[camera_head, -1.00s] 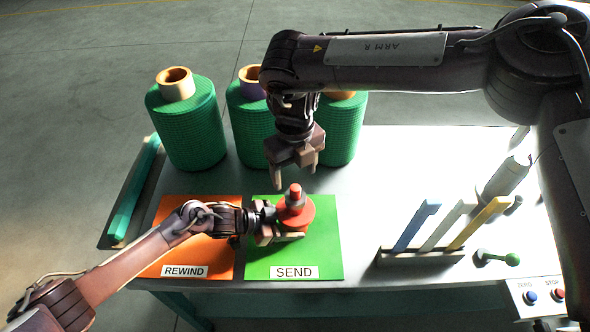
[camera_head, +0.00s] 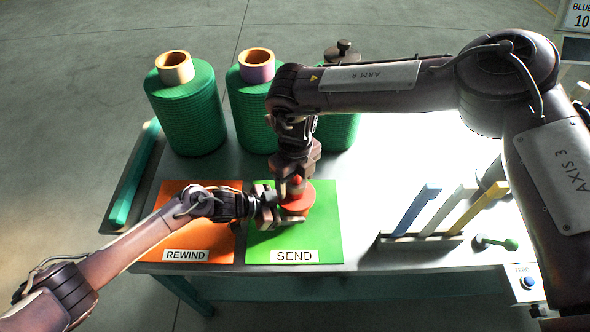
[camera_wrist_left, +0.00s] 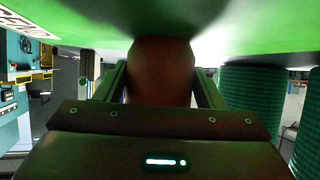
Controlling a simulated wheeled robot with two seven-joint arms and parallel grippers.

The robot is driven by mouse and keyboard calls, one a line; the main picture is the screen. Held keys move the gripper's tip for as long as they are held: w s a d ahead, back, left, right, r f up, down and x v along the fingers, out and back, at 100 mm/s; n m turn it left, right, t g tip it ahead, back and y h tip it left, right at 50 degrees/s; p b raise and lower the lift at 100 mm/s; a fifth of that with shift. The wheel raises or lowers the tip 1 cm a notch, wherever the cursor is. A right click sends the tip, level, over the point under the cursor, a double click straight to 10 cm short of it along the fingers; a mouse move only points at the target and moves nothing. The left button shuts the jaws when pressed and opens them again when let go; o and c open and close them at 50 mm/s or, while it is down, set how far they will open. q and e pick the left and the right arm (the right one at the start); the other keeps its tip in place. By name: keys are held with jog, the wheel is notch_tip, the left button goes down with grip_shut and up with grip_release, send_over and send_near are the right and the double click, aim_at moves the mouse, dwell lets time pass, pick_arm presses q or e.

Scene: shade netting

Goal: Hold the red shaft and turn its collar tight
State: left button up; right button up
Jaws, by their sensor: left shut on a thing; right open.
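The red shaft (camera_head: 297,207) stands upright on the green SEND mat (camera_head: 325,235), with a wide red disc and a narrow top. My left gripper (camera_head: 282,212) reaches in from the left and is shut on it low down. In the left wrist view the dark red shaft body (camera_wrist_left: 160,70) fills the gap between the left fingers (camera_wrist_left: 160,88). My right gripper (camera_head: 295,187) points down, open, with its fingertips beside the shaft's narrow top. The collar is small and partly hidden by these fingers; I cannot tell whether they touch it.
The orange REWIND mat (camera_head: 185,225) lies left of the green one. Green net rolls (camera_head: 187,115) stand behind. A rack (camera_head: 420,242) with blue, white and yellow upright pieces and a green-knobbed part (camera_head: 510,244) are at right. A teal bar (camera_head: 132,180) lies along the left edge.

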jog(key=shift+f, duration=0.3)
dwell(0.4)
